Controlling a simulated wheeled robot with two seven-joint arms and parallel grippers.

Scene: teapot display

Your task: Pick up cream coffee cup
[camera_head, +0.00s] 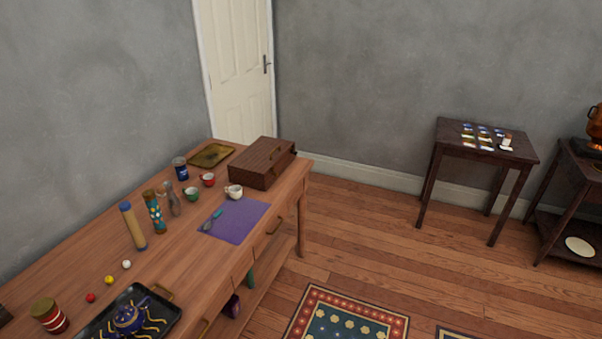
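The cream coffee cup (234,191) stands upright on the long wooden table (188,258), at the far edge of a purple mat (238,219). A red cup (208,180) and a green cup (192,194) stand to its left. Neither of my grippers shows in the head view, and nothing touches the cream cup.
A brown wooden case (263,162) stands just behind the cream cup. A spoon (212,221) lies on the mat. Wooden floor (340,235) to the right is open.

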